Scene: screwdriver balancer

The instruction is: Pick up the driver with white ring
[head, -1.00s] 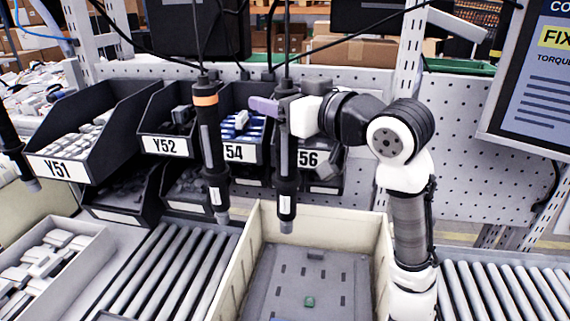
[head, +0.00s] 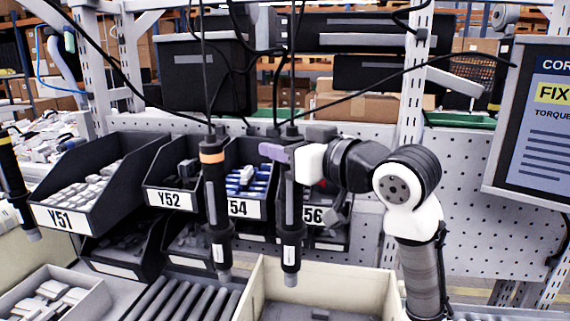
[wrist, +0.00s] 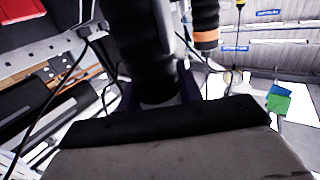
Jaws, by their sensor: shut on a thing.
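A dark hanging driver (head: 291,215) is upright above the bin, and my gripper (head: 278,153) is shut around its upper part. A purple finger shows across it in the head view. The gripper covers the place where a ring would sit, so I cannot see a white ring. In the wrist view the driver's dark body (wrist: 147,55) stands between the purple fingers. A driver with an orange ring (head: 215,200) hangs close on the left, apart from it. A driver with a yellow ring (head: 14,180) hangs at the far left.
Labelled part bins, such as Y51 (head: 95,195) and Y52 (head: 168,200), stand behind the drivers. A beige tote (head: 330,280) lies below, beside a roller conveyor (head: 180,300). Cables run up from the drivers. A screen (head: 535,130) is at the right.

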